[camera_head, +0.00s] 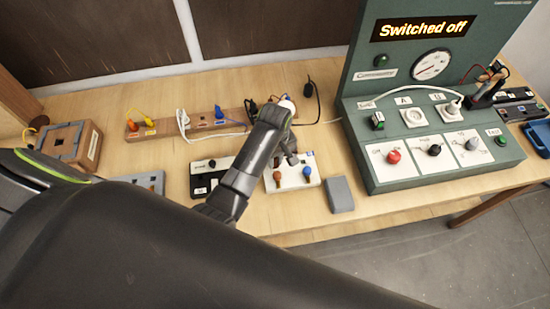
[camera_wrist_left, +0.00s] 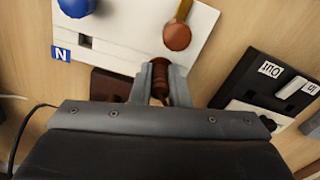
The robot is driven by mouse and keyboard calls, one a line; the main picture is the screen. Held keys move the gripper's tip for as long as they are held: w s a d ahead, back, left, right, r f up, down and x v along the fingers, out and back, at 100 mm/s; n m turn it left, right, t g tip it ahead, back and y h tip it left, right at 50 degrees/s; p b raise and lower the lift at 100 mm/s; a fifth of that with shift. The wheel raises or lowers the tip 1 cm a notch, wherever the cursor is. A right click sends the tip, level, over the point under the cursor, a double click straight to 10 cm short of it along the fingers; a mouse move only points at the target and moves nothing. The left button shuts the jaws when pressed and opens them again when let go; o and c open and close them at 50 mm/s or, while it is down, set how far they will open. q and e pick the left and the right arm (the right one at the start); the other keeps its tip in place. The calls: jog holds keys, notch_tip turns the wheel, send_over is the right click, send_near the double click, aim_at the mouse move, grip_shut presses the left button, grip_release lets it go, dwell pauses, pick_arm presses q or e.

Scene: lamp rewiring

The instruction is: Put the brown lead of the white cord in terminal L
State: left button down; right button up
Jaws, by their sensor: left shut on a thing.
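The white terminal block (camera_head: 315,184) lies on the table, with a brown knob (camera_head: 277,178) and a blue knob (camera_head: 307,171). It fills the top of the left wrist view (camera_wrist_left: 125,25), with a blue N label (camera_wrist_left: 61,54) beside a dark opening. My left gripper (camera_head: 291,159) is over the block's far edge. In the left wrist view its fingers (camera_wrist_left: 161,85) are shut on a brown piece (camera_wrist_left: 160,76), seemingly the brown lead, at the block's edge in line with the brown knob. The L marking and the lead's tip are hidden. My right gripper is not in view.
A black switch box (camera_head: 202,182) stands left of the block and a grey box (camera_head: 340,194) right of it. A wooden rack (camera_head: 152,134) with cords stands behind. The green test panel (camera_head: 400,95) at right reads "Switched off". Bare table lies in front.

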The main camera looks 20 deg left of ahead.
pick_arm(q)
jog(key=shift+f, duration=0.55)
dwell(0.4)
jog(key=c, duration=1.3)
grip_release()
jog(key=shift+r, duration=0.1)
